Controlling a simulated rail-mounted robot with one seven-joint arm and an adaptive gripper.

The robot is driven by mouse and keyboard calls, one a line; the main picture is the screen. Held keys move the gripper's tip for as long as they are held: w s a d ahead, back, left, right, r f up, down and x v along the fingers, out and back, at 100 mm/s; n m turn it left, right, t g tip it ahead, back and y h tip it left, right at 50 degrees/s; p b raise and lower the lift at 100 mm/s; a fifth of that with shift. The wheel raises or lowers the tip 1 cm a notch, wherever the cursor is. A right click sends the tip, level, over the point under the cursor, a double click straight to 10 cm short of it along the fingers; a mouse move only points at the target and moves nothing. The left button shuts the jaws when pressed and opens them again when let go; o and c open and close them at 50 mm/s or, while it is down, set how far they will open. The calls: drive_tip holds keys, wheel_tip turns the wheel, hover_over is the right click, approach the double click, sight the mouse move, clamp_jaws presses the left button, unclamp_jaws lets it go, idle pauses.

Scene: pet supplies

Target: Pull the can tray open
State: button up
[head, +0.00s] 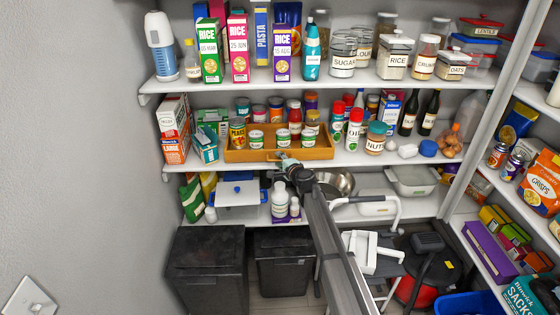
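The can tray (318,154) is a shallow orange-brown wooden tray on the middle shelf. Several cans and jars stand in it, some with green and white labels, plus a red bottle. My gripper (281,157) is at the middle of the tray's front wall, with my arm reaching up to it from the lower right. The fingertips look very close to the front wall or touching it. They are too small to tell whether they are open or shut, and any handle there is hidden.
An oil bottle (354,130) and a nuts jar (375,139) stand close to the tray's right end. Boxes (207,146) stand at its left. Below are a white bottle (279,199), a metal bowl (338,182) and black bins (207,268).

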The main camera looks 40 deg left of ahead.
clamp_jaws()
drive_tip(key=s+d+b, duration=0.5)
drive_tip(key=s+d, duration=0.4)
drive_tip(key=shift+s, duration=0.25)
unclamp_jaws()
drive_tip(key=shift+d, duration=0.1)
drive_tip(key=v, duration=1.1)
drive_tip(key=shift+d, duration=0.4)
